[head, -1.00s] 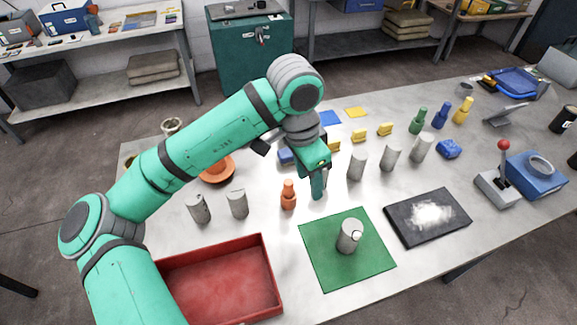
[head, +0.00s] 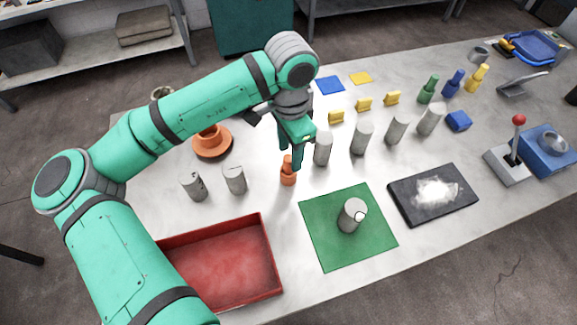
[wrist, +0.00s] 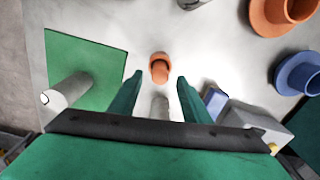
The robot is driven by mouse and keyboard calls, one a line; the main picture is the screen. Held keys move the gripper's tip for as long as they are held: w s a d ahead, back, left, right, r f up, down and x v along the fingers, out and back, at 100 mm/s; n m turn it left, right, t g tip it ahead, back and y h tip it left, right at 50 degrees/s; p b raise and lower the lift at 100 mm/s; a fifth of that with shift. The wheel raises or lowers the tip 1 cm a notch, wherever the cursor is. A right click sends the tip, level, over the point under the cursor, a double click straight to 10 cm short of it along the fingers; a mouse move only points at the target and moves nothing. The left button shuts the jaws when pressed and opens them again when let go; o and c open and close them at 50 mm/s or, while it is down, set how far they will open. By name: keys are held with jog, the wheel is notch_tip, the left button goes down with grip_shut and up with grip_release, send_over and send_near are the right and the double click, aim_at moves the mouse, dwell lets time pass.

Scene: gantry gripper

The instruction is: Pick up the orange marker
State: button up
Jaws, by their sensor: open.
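The orange marker (head: 288,175) stands upright on the table, just left of the green mat (head: 325,245). In the wrist view the orange marker (wrist: 159,70) is seen from above, between the fingertips in the picture. My gripper (head: 297,160) is open and points down at the marker's upper part, overlapping it in the head view. In the wrist view my gripper (wrist: 160,78) has a finger on each side of the marker, with space on both sides. I cannot tell whether the fingers are down around it.
Grey cylinders stand close by, one (head: 323,150) right of my gripper and another (head: 234,180) left of the marker. One grey cylinder (head: 351,218) stands on the green mat. A red tray (head: 268,235) lies in front. An orange saucer (head: 222,152) with a cup is behind left.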

aim_at(289, 158)
jog(key=f, duration=0.4)
jog(key=shift+s+a, duration=0.15)
jog(key=shift+a, duration=0.05)
jog(key=shift+c, duration=0.3)
grip_shut()
